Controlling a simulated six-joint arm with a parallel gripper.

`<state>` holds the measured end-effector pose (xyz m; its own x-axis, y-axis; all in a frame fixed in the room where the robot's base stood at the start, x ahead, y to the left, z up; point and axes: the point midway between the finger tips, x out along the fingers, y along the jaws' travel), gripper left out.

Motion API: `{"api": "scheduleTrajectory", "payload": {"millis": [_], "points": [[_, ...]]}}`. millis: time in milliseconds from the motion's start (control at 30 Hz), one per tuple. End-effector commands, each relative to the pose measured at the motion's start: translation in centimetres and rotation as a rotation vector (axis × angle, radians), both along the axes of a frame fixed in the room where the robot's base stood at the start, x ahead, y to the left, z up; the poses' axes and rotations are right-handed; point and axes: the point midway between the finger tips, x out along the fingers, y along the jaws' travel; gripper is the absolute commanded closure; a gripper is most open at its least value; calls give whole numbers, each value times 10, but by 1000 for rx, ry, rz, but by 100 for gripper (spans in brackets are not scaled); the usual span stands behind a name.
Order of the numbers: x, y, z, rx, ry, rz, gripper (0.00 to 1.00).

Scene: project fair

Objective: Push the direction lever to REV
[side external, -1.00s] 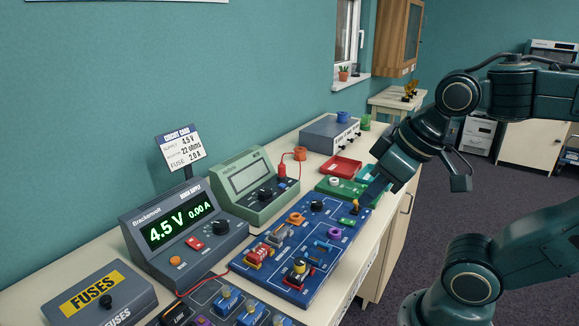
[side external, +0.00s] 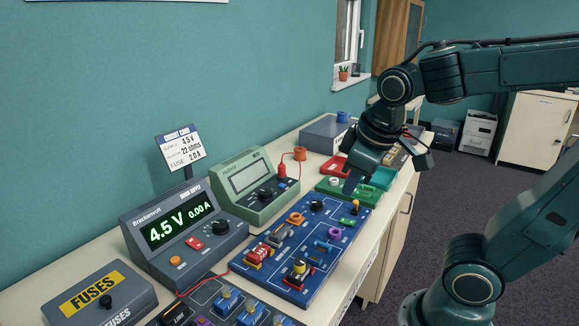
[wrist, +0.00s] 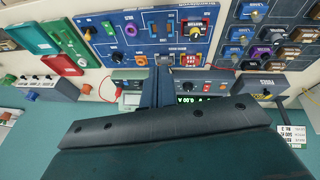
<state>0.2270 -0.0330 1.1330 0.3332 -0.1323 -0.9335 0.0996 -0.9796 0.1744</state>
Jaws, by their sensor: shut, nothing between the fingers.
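The blue circuit board (side external: 327,268) lies on the bench. A small lever with a yellow-orange knob (side external: 355,205) stands near its far right corner, beside a green piece; I take it to be the direction lever. Its REV marking is too small to read. In the wrist view my shut fingers (wrist: 160,85) show against the board's edge, and a small knob (wrist: 88,33) sits near the board's left end.
A dark power supply (side external: 183,230) reading 4.5 V and a green meter (side external: 250,187) stand behind the board. A green board (side external: 338,188), a red tray (side external: 334,166) and a grey box (side external: 326,133) lie beyond. A fuse box (side external: 100,300) is front left.

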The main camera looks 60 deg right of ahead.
Motion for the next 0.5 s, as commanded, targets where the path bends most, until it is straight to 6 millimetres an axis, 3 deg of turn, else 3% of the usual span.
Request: {"api": "scheduleTrajectory", "payload": {"millis": [500], "points": [[49, -30, -27, -209, 221, 126, 100]]}}
